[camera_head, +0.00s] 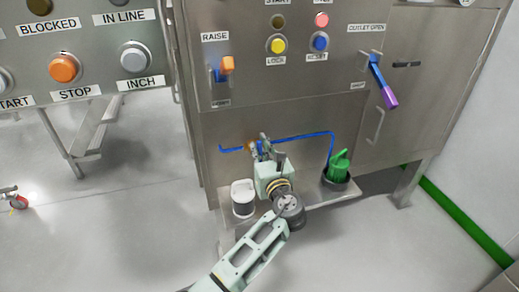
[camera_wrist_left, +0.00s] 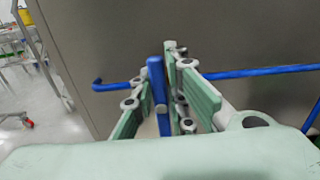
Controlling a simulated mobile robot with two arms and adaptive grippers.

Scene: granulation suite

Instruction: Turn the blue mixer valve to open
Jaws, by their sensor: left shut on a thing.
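The blue mixer valve (camera_wrist_left: 157,92) shows in the left wrist view as an upright blue handle between my left gripper's pads, in front of the blue pipe (camera_wrist_left: 262,71). My left gripper (camera_wrist_left: 160,88) is shut on this handle. In the head view my left gripper (camera_head: 263,147) is at the blue pipe (camera_head: 300,136) low on the steel cabinet, and it hides most of the valve. A small orange part (camera_head: 249,146) shows just left of the fingers. My right gripper is not in view.
A blue-purple lever (camera_head: 383,82) hangs tilted by the "OUTLET OPEN" label. An orange-tipped switch (camera_head: 227,65) is at the upper left of the cabinet. Open floor lies left.

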